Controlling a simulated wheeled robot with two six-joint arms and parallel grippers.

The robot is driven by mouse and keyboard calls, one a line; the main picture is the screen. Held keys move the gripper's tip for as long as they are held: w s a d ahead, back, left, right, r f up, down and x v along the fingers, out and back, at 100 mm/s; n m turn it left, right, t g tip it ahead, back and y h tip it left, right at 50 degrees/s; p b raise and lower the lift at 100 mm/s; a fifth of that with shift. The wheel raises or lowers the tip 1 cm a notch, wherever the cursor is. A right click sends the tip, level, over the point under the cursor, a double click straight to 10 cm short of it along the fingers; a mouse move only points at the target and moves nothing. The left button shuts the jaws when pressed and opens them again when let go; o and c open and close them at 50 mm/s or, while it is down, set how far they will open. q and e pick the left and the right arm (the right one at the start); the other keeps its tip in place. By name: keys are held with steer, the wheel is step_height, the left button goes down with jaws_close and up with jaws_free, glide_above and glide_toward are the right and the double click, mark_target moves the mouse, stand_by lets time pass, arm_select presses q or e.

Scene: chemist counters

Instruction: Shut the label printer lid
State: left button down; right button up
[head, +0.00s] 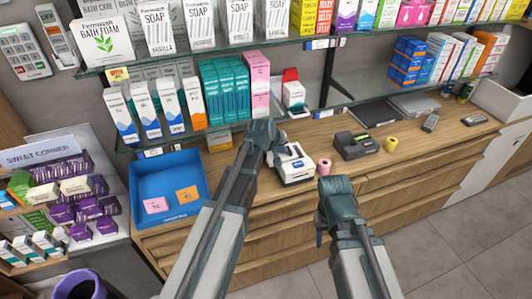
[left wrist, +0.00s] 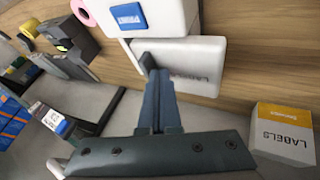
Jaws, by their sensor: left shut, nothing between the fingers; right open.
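The white label printer (head: 296,176) stands on the wooden counter; its front part with a blue badge shows in the left wrist view (left wrist: 165,12). Its white lid (left wrist: 205,62), marked with a dark word, lies behind that part in the wrist view; its exact tilt is hard to judge. My left gripper (head: 270,156) is shut and empty at the printer's back left. In the wrist view its fingers (left wrist: 150,65) overlap the lid's edge; contact cannot be told. My right gripper (head: 321,240) is open and empty in front of the counter, lower right of the printer.
A blue tray (head: 145,180) with pink and orange cards is left of the printer. A dark card terminal (head: 356,146), a pink roll (head: 324,166) and a yellow roll (head: 391,144) stand to its right. A labels box (left wrist: 283,135) stands nearby. A stocked shelf hangs behind.

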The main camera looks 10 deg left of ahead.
mark_target(293, 153)
arm_select(q)
steer(key=w+d, duration=0.2)
steer(key=d, duration=0.1)
steer(key=shift+w+d, duration=0.3)
arm_select(e)
steer(key=shift+a, duration=0.1)
arm_select(q)
steer(key=shift+d+r, duration=0.1)
steer(key=shift+s, duration=0.1)
